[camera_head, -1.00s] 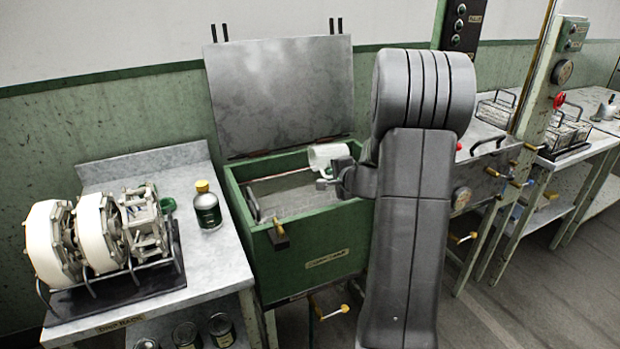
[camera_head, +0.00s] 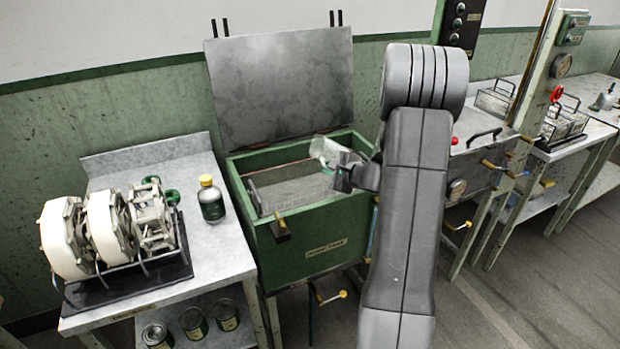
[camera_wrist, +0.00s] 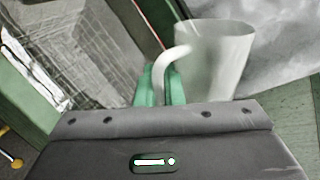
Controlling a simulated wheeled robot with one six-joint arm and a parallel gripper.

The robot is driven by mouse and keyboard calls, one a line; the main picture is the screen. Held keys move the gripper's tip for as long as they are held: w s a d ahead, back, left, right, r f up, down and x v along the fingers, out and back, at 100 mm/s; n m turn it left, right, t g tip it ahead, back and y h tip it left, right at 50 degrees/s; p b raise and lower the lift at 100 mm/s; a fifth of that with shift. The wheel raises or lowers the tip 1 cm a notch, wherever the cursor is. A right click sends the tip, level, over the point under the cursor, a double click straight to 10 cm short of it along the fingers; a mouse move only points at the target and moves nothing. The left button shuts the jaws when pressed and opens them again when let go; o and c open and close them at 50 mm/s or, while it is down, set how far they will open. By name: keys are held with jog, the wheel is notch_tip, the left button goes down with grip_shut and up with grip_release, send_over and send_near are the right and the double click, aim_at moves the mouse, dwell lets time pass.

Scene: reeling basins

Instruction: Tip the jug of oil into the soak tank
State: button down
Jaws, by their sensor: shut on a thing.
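A pale, translucent jug (camera_head: 323,151) is held above the right part of the green soak tank (camera_head: 312,213), whose lid (camera_head: 280,85) stands raised at the back. My gripper (camera_head: 346,170) is shut on the jug's handle. In the wrist view the jug (camera_wrist: 214,58) stands beyond my gripper (camera_wrist: 161,88), whose green fingers close around the curved handle. In the head view the jug leans to the left over the tank opening. A wire-mesh basket shows inside the tank (camera_head: 292,188). I cannot see the jug's contents, and no stream of oil is visible.
The left table (camera_head: 218,240) carries a machine with white reels (camera_head: 105,230) and a green bottle with a yellow cap (camera_head: 211,200). Several cans sit on its lower shelf. A bench with wire baskets (camera_head: 494,101) stands to the right.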

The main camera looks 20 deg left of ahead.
jog(key=shift+w+d+r+m+g+y+b, duration=0.15)
jog(key=shift+w+d+m+y+b, duration=0.15)
jog(key=shift+m+y, duration=0.9)
jog(key=shift+w+d+r+m+g+y+b, duration=0.1)
jog(key=shift+w+d+r+m+y+b, duration=0.25)
jog(key=shift+m, duration=1.45)
jog(key=shift+w+d+m+g+y+b, duration=0.1)
jog(key=shift+w+d+m+g+y, duration=0.2)
jog(key=shift+m+y, duration=0.95)
jog(key=shift+w+a+m+h, duration=0.1)
jog(key=shift+m+h, duration=0.15)
jog(key=shift+h, duration=0.05)
